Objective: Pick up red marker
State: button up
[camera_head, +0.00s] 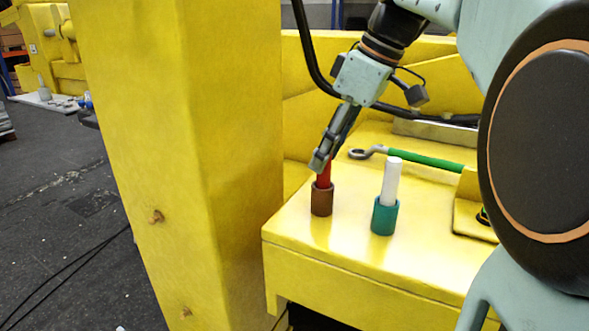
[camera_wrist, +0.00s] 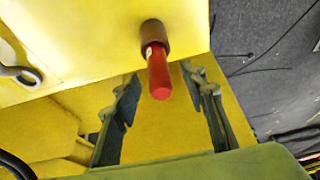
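The red marker (camera_head: 324,174) stands upright in a brown cylindrical holder (camera_head: 321,201) on the yellow surface. In the wrist view the red marker (camera_wrist: 159,76) points out of the holder (camera_wrist: 154,36) toward the camera. My gripper (camera_head: 319,163) is at the marker's upper end in the head view and partly covers it. In the wrist view my gripper (camera_wrist: 163,80) is open, with one finger on each side of the marker's free end. Gaps show between the marker and both fingers. I cannot tell exactly how deep the marker reaches between them.
A white marker (camera_head: 392,181) stands in a teal holder (camera_head: 384,216) to the right. A green-handled tool with a ring end (camera_head: 424,159) lies behind it. A tall yellow column (camera_head: 190,150) rises at the left. A black cable or hose (camera_head: 308,55) hangs behind my arm.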

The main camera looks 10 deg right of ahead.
jog(key=shift+x, duration=0.95)
jog(key=shift+c, duration=0.3)
grip_shut()
jog(key=shift+r, duration=0.15)
